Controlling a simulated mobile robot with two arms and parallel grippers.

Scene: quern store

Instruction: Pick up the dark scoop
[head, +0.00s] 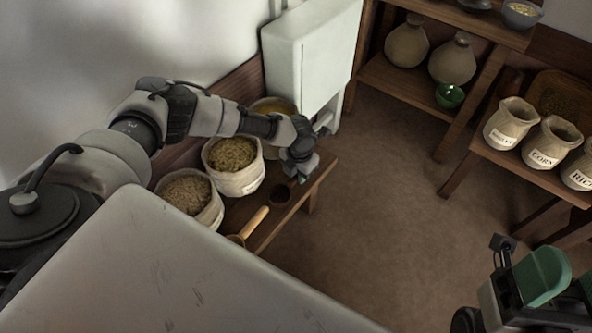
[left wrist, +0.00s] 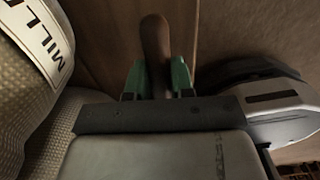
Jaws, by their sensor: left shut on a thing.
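The dark scoop shows in the left wrist view as a dark brown handle (left wrist: 155,45) standing between the green fingers of my left gripper (left wrist: 157,78). The fingers are shut on this handle. In the head view my left gripper (head: 303,175) is low over the end of the wooden bench. A dark round shape just beside it looks like the scoop's bowl (head: 281,196), at the bench top. I cannot tell whether it touches the bench. My right gripper (head: 565,281), with green fingers, is at the bottom right, partly cut off and away from the scoop.
Grain sacks (head: 237,182) stand on the bench (head: 325,167), close left of my left gripper. A scoop with a light wooden handle (head: 255,222) lies nearer me. Labelled sacks (head: 545,157) and a shelf with jars (head: 406,47) stand at right. The floor between is clear.

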